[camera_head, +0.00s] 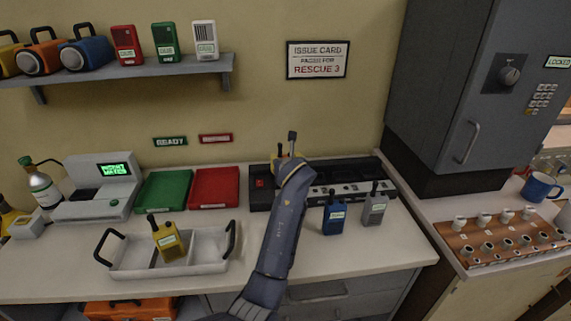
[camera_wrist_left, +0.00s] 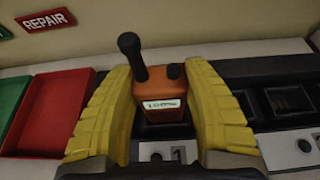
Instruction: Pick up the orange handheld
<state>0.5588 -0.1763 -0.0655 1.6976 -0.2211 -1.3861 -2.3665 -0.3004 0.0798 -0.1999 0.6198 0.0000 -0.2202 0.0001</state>
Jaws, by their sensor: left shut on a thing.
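The orange handheld (camera_wrist_left: 172,87), with a thick black antenna, a knob and a white label, stands upright in the left wrist view. It is at the slot marked 1 of the black charging rack (camera_head: 337,172). My left gripper (camera_wrist_left: 161,80) has its yellow fingers on both sides of the handheld and is shut on it. In the head view my left gripper (camera_head: 284,160) is at the left part of the rack, and my arm hides most of the handheld there. I cannot tell whether its base is clear of the slot. My right gripper is not in view.
A blue handheld (camera_head: 334,218) and a grey handheld (camera_head: 375,208) stand in front of the rack. A white divided tray (camera_head: 125,260) holds a yellow handheld (camera_head: 167,238). Green (camera_head: 163,190) and red (camera_head: 214,188) trays lie left of the rack. A shelf (camera_head: 130,71) is above.

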